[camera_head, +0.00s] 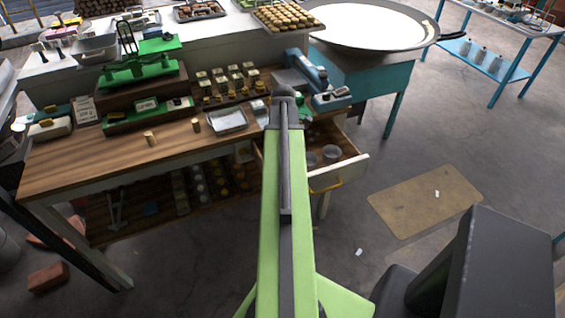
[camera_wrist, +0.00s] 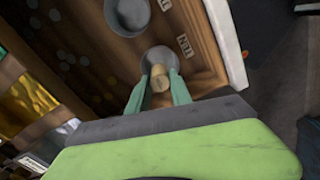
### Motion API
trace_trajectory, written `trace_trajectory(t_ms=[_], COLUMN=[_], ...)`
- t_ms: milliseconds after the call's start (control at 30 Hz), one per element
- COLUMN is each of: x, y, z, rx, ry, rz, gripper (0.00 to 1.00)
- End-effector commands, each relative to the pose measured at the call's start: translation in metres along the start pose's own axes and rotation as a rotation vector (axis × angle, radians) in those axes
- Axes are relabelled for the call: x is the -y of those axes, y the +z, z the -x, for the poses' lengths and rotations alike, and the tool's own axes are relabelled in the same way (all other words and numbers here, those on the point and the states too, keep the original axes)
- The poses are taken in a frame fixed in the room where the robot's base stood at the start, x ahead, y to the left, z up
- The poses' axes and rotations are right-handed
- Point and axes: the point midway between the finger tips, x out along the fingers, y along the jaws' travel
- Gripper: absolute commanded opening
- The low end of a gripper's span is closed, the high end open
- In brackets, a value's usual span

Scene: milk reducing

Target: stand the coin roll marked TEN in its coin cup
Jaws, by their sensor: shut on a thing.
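In the wrist view, my gripper (camera_wrist: 161,76) is shut on a short tan coin roll (camera_wrist: 160,84), held between the two green fingers. Any marking on the roll is not readable. Just beyond the fingertips is a round grey cup (camera_wrist: 158,54) in the open drawer, beside a white label (camera_wrist: 183,43) that seems to read TEN. The roll overlaps the cup in this view; whether it is inside or above it I cannot tell. In the head view, the arm hides my gripper; a grey cup (camera_head: 331,153) shows in the drawer.
A second cup (camera_wrist: 128,14) stands farther along the drawer. Loose coins lie on the wood left of the cups. The drawer's pale front (camera_head: 340,172) juts from the bench. Two rolls (camera_head: 150,138) (camera_head: 196,125) and a metal tray (camera_head: 227,120) sit on the bench top.

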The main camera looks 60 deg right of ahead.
Motion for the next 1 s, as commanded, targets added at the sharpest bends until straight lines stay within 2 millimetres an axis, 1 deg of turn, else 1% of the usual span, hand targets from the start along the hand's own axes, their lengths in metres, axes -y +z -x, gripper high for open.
trace_trajectory(t_ms=[33, 100, 200, 433, 833, 933, 967, 1000], x=[0.000, 0.000, 0.000, 0.000, 0.000, 0.000, 0.000, 0.000], y=[0.000, 0.000, 0.000, 0.000, 0.000, 0.000, 0.000, 0.000], z=[-0.013, -0.027, -0.040, -0.036, -0.049, -0.048, -0.048, -0.048], rx=[0.000, 0.000, 0.000, 0.000, 0.000, 0.000, 0.000, 0.000], ry=[0.000, 0.000, 0.000, 0.000, 0.000, 0.000, 0.000, 0.000], rz=[0.000, 0.000, 0.001, 0.001, 0.001, 0.002, 0.002, 0.002], gripper=[0.00, 0.00, 0.00, 0.00, 0.00, 0.00, 0.27, 0.32])
